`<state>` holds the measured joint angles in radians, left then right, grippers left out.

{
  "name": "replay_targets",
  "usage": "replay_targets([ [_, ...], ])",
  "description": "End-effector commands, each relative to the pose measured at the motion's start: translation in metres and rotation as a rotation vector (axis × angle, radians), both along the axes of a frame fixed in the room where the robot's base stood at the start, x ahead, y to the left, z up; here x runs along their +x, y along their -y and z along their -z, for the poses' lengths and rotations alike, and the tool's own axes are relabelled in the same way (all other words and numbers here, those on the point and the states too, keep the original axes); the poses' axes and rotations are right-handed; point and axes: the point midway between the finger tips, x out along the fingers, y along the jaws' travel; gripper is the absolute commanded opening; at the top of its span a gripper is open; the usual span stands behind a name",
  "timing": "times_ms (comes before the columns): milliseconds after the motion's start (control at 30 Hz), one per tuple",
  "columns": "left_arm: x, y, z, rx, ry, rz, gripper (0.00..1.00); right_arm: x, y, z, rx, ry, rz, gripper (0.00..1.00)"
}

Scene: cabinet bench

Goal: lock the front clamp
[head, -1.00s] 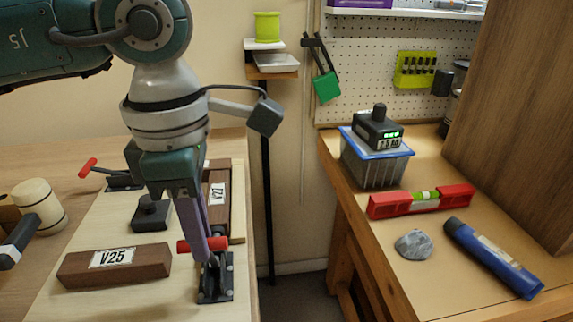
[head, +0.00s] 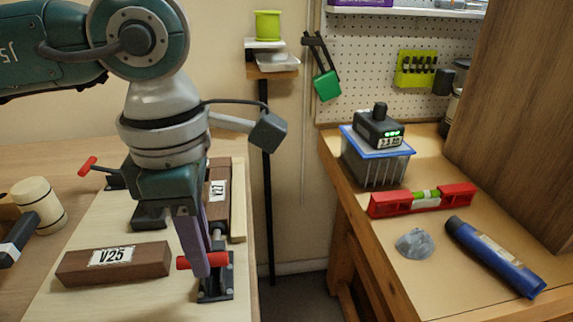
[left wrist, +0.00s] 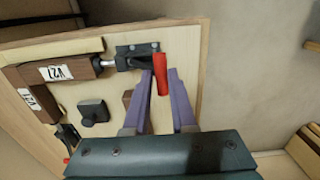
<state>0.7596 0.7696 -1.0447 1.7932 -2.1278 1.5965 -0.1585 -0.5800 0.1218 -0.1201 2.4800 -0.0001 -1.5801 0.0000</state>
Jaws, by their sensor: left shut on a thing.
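The front clamp (head: 215,289) is a dark metal clamp with a red handle (head: 217,259), at the near right corner of the pale board (head: 95,225). My left gripper (head: 203,272) comes down from above and is shut on the red handle, with red showing on both sides of the purple fingers. In the left wrist view the red handle (left wrist: 162,76) is between the fingertips, beside the clamp's dark base (left wrist: 136,54). The clamp's rod points towards the brown block V27 (head: 218,170). My gripper partly hides the clamp in the head view. My right gripper is out of view.
Another clamp with a red handle (head: 88,163) is at the board's far left. Brown block V25 (head: 75,267) lies left of the gripper, and a mallet (head: 40,203) lies farther left. A gap separates the board from the right-hand bench (head: 400,276).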

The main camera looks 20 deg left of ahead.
Motion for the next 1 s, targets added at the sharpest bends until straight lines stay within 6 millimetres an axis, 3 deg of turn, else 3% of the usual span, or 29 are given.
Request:
replay_targets([
  [167, -0.007, 0.003, 0.01, 0.001, -0.004, 0.001, 0.08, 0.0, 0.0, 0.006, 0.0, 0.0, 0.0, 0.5],
  [1000, -0.016, 0.009, 0.024, 0.003, -0.001, -0.002, 0.08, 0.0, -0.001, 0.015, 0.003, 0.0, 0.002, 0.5],
])
